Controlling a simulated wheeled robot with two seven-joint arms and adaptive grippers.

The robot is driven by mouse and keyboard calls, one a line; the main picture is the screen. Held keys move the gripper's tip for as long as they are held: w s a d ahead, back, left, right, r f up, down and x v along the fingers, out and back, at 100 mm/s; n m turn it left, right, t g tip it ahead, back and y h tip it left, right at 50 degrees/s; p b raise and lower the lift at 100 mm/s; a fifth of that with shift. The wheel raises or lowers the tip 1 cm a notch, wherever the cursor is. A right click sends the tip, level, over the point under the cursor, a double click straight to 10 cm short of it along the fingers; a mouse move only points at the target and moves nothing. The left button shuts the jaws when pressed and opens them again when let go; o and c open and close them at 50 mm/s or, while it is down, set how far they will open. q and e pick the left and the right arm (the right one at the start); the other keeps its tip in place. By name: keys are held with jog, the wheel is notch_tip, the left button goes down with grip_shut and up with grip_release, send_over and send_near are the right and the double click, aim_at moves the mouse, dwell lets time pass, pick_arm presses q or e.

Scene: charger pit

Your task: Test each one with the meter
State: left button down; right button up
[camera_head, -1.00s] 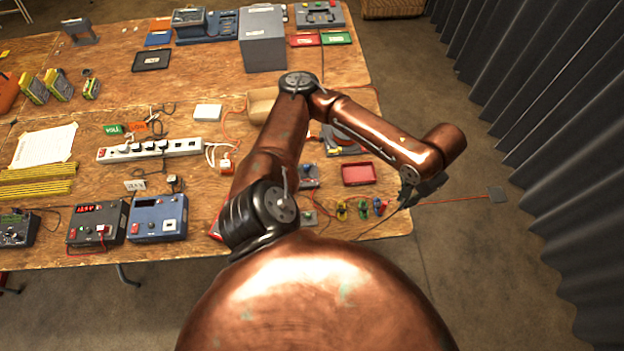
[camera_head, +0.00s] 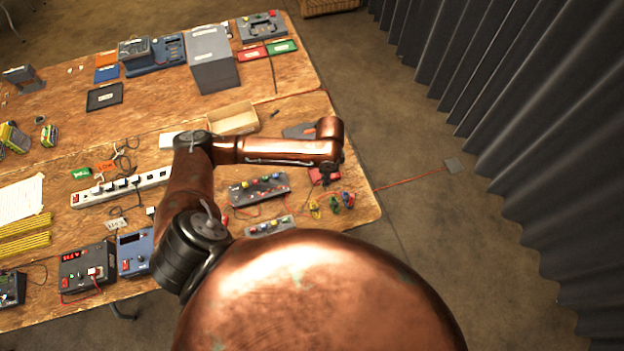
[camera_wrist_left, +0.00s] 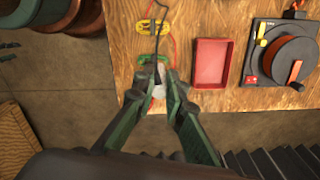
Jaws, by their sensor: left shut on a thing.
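My left gripper (camera_head: 331,175) is over the right side of the table, close to the red tray (camera_head: 316,174). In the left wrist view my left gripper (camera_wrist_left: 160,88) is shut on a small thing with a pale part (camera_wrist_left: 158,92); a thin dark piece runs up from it. Its fingers hide most of it. A green clip (camera_wrist_left: 152,58) and a yellow clip (camera_wrist_left: 152,27) lie just beyond the fingertips. A black box with a red display (camera_head: 87,268) and a blue box (camera_head: 135,252) stand at the table's front left. Which device is the meter I cannot tell. My right gripper is not in view.
A grey box with coloured knobs (camera_head: 258,189) lies left of the clips. A power strip (camera_head: 120,188), an open cardboard box (camera_head: 232,119) and a tall grey box (camera_head: 210,60) stand further back. A reel (camera_wrist_left: 288,60) is beside the red tray. A grey curtain (camera_head: 500,100) hangs at right.

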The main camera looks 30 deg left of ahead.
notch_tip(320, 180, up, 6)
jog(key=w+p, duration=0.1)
jog(key=p, duration=0.4)
pick_arm(q)
jog(key=a+f+m+b, duration=0.1)
jog(key=f+m+b, duration=0.1)
jog(key=f, duration=0.1)
jog(key=s+a+f+m+b, duration=0.1)
jog(key=f+m+b, duration=0.1)
jog(key=f+m, duration=0.1)
jog(key=s+a+f+m+b, duration=0.1)
jog(key=f+m+b, duration=0.1)
jog(key=f, duration=0.3)
jog(key=shift+s+a+m, duration=0.1)
jog(key=shift+a+m, duration=0.3)
jog(key=shift+f, duration=0.4)
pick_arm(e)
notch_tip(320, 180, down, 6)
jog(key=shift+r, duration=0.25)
pick_arm(q)
jog(key=shift+p, duration=0.35)
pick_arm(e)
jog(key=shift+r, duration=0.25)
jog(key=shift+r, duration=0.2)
pick_arm(q)
jog(key=shift+p, duration=1.05)
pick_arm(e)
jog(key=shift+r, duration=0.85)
